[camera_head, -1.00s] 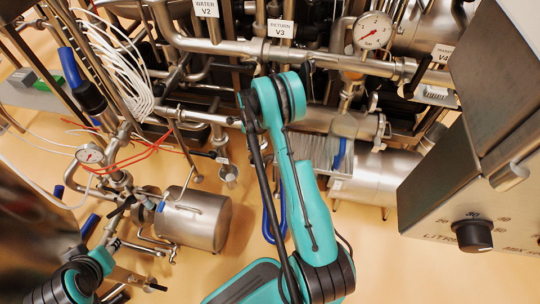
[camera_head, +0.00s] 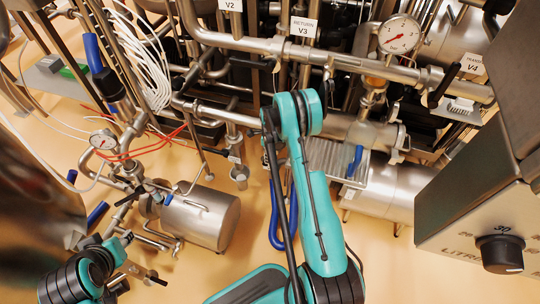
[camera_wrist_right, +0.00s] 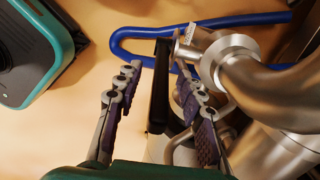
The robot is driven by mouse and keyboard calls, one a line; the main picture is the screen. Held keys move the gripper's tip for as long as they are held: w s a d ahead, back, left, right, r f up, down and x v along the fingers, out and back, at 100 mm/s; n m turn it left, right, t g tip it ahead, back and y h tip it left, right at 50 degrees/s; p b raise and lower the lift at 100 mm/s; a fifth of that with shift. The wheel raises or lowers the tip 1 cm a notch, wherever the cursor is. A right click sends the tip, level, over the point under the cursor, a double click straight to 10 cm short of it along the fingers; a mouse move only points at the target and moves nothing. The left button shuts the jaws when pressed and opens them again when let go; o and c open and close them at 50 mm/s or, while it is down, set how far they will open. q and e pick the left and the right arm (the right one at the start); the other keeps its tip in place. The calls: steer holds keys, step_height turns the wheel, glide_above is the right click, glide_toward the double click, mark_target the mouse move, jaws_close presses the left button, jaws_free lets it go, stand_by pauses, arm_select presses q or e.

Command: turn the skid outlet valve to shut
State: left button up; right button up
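In the right wrist view, a black lever (camera_wrist_right: 160,88) stands between the two fingers of my right gripper (camera_wrist_right: 156,75). The fingers are apart, one on each side of it; the right finger is closer. I cannot tell whether either touches. A steel pipe fitting (camera_wrist_right: 228,55) lies just right of the fingers. In the head view my teal right arm covers its own gripper. No label in view names the skid outlet valve, so I cannot confirm this lever is it.
A blue hose (camera_wrist_right: 205,20) loops behind the lever. In the head view, a steel tank (camera_head: 200,218) lies left of my right arm, and a dial gauge (camera_head: 400,35) and horizontal pipe (camera_head: 350,62) are behind it. A control box with a knob (camera_head: 500,253) fills the right side.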

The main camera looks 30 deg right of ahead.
jaws_close()
steer(key=shift+s+d+f+t+y, duration=0.15)
steer(key=shift+s+d+t+y, duration=0.2)
steer(key=shift+t+y, duration=0.15)
steer(key=shift+a, duration=0.1)
jaws_free()
step_height(320, 180, up, 12)
steer(key=s+d, duration=0.1)
stand_by(0.3)
